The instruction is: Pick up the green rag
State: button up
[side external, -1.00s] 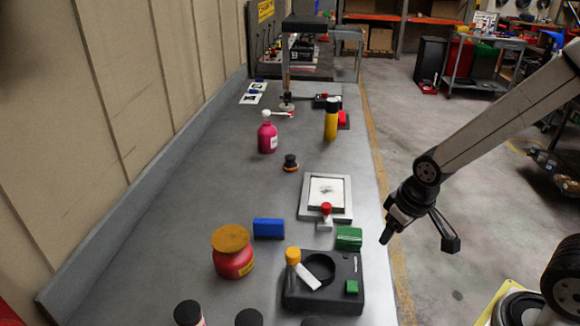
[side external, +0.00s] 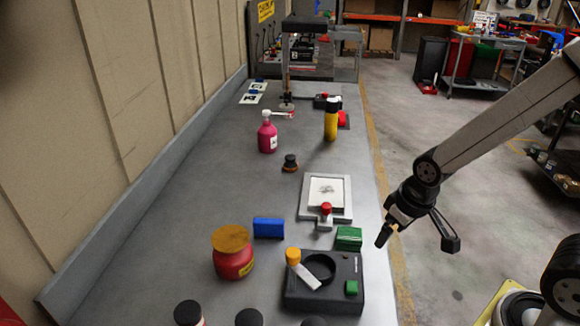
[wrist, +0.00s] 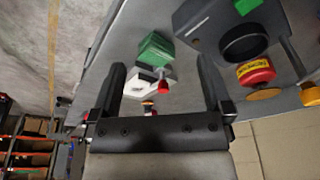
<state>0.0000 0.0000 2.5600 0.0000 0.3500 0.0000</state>
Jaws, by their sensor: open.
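The green rag (side external: 348,238) is a small folded block lying on the grey bench near its right edge, between the framed stand and the black block. It also shows in the wrist view (wrist: 152,49), in the gap between my fingers and beyond their tips. My gripper (side external: 417,243) hangs to the right of the bench edge, beside the rag and apart from it. Its two fingers are spread wide with nothing between them. In the wrist view the gripper (wrist: 160,72) is also open.
A black block (side external: 325,290) with a round hole stands in front of the rag. A grey framed stand (side external: 340,214) with a red knob is just behind it. A blue block (side external: 268,228) and a red jar (side external: 233,262) lie left. Open floor is right of the bench.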

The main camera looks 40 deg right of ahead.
jog(key=n+g, duration=0.2)
jog(key=n, duration=0.6)
send_over(349, 234)
jog(key=s, duration=0.1)
notch_tip(349, 234, down, 4)
jog(key=shift+s+a+r, duration=0.1)
jog(key=shift+r, duration=0.1)
jog(key=shift+w+f+n+g, duration=0.3)
jog(key=shift+w+f, duration=0.1)
jog(key=shift+w, duration=0.2)
jog(key=shift+f, duration=1.3)
jog(key=shift+f, duration=0.1)
jog(key=shift+d+f, duration=0.2)
jog(key=shift+f, duration=2.25)
jog(key=c, duration=1.1)
